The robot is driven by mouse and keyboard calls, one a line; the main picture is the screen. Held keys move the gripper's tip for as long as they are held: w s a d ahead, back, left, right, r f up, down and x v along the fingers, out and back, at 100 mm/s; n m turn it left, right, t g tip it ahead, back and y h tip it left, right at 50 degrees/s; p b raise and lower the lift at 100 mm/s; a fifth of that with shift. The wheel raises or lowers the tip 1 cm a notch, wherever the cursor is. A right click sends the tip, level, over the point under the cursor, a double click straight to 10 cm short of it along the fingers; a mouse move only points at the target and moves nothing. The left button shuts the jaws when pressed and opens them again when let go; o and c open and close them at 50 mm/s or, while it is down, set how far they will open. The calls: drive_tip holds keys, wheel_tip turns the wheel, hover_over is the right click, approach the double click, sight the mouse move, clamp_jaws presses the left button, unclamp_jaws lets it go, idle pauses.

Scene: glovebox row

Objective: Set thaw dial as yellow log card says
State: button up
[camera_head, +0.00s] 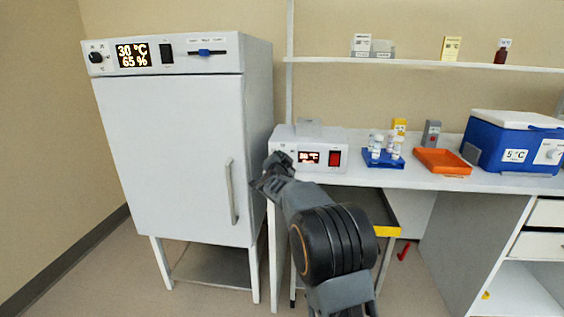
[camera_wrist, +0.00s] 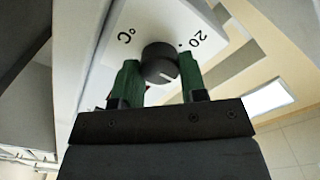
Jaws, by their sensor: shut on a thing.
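The white thaw unit (camera_head: 318,135) stands at the left end of the bench, with a small lit display (camera_head: 309,157) too small to read surely and a red switch (camera_head: 335,158). My gripper (camera_head: 270,172) is at the left of its front face and hides the dial there. In the wrist view the dark round dial (camera_wrist: 158,60) sits between my green fingertips (camera_wrist: 160,76), which are shut on it. A white pointer mark shows on the dial, with "°C" and "20" printed on the panel beside it. A yellow card (camera_head: 451,49) stands on the shelf, its writing too small to read.
A white cabinet (camera_head: 170,150) showing 30 °C and 65 % stands close left of my gripper. On the bench are a blue vial rack (camera_head: 383,162), an orange tray (camera_head: 443,162) and a blue cooler (camera_head: 510,145) marked 5 °C. A white card (camera_head: 361,43) stands on the shelf.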

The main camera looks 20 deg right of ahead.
drive_tip(key=o, duration=0.9)
drive_tip(key=shift+o, duration=0.2)
drive_tip(key=v, duration=1.4)
drive_tip(key=shift+p, duration=0.3)
drive_tip(key=shift+r, duration=0.15)
